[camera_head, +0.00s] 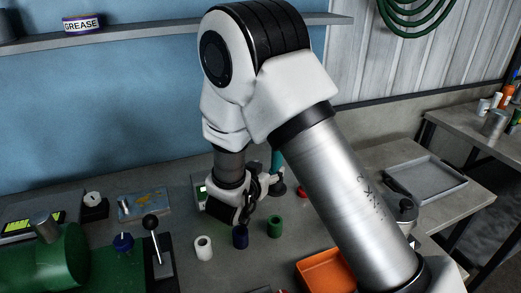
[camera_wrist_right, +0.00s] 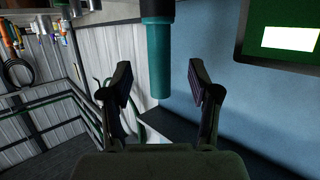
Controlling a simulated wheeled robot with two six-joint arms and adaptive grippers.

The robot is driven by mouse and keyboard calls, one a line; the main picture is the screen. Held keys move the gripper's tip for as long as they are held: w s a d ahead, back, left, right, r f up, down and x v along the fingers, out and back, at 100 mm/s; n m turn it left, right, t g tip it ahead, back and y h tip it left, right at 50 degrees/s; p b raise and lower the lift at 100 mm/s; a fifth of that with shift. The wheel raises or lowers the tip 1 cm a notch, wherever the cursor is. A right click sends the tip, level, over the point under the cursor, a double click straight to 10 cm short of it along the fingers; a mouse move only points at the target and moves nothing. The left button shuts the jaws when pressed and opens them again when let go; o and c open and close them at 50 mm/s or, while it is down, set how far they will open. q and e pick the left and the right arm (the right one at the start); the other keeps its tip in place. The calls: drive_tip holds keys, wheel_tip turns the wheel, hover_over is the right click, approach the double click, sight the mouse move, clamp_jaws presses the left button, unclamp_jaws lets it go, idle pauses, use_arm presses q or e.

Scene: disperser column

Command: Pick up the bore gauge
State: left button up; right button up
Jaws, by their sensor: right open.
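The bore gauge appears to be the teal upright cylinder (camera_head: 277,163) over a dark round foot on the bench, partly hidden behind my right wrist. In the right wrist view, the teal cylinder (camera_wrist_right: 158,62) hangs into the picture from the top, and its end shows in the gap between the two fingers. My right gripper (camera_head: 264,186) is low over the bench beside it, mostly hidden by its own wrist. In the right wrist view, its fingers are wide apart with nothing clamped; whether they are level with the cylinder is unclear. My left gripper is not in view.
White (camera_head: 204,248), navy (camera_head: 240,237) and green (camera_head: 275,227) rings stand in front of my right gripper. An orange tray (camera_head: 325,270) is at the front right, a grey tray (camera_head: 428,180) farther right. A dial device (camera_head: 94,206) and green machine (camera_head: 60,265) are left.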

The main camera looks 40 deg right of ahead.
drive_tip(key=p+x, duration=0.1)
drive_tip(key=x, duration=0.3)
drive_tip(key=p+x, duration=0.1)
drive_tip(key=x, duration=0.2)
drive_tip(key=shift+w+d+r, duration=0.15)
drive_tip(key=shift+w+d, duration=0.05)
drive_tip(key=shift+d, duration=0.15)
drive_tip(key=shift+s, duration=0.1)
drive_tip(key=shift+c, duration=0.3)
drive_tip(key=shift+a, duration=0.1)
clamp_jaws()
